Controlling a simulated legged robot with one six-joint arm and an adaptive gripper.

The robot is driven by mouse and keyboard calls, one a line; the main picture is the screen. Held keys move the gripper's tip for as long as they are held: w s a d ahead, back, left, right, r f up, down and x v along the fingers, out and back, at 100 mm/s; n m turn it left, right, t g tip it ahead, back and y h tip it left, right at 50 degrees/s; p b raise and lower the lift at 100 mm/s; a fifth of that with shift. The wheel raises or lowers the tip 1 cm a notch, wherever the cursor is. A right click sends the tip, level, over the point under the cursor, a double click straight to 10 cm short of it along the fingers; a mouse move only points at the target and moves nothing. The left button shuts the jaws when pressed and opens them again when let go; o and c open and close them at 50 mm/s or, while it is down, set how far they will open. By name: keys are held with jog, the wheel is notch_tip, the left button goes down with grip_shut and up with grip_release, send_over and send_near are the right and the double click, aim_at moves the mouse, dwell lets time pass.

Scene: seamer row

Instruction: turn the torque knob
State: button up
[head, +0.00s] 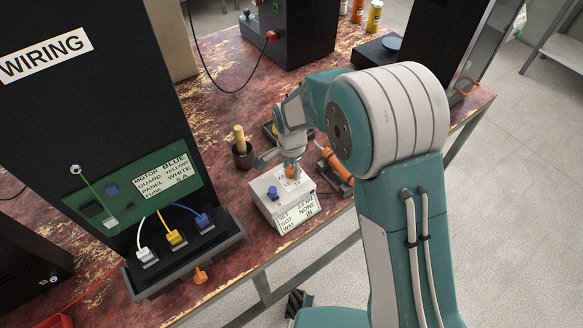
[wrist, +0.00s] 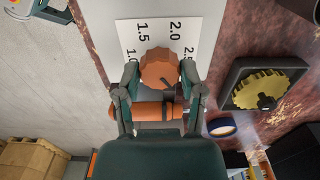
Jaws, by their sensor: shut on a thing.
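The torque knob (wrist: 160,70) is orange and round, and sits on a pale dial face (wrist: 135,30) printed with 1.5 and 2.0. My gripper (wrist: 158,78) is shut on the knob, with one finger on each side. In the head view my gripper (head: 291,160) reaches down onto the white box (head: 264,208), and only a bit of the orange knob (head: 291,170) shows below it. A card (head: 299,220) on the box's front appears to read SET 2.0 NM, GOT NONE, WAY IN. A dark mark shows on the knob; which value it points at is unclear.
A blue knob (head: 272,192) stands on the same box. An orange cylindrical tool (head: 336,167) lies right of the box. The wiring panel (head: 140,190) is at left. A yellow gear (wrist: 267,90) lies in a dark tray.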

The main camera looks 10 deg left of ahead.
jog(key=n, duration=0.5)
jog(key=shift+a+n, duration=0.1)
jog(key=shift+n, duration=0.3)
jog(key=n, duration=1)
jog(key=shift+n, duration=0.4)
jog(key=n, duration=0.6)
jog(key=shift+w, duration=0.1)
jog(key=o, duration=1.1)
jog(key=shift+a, duration=0.1)
jog(key=shift+o, duration=0.2)
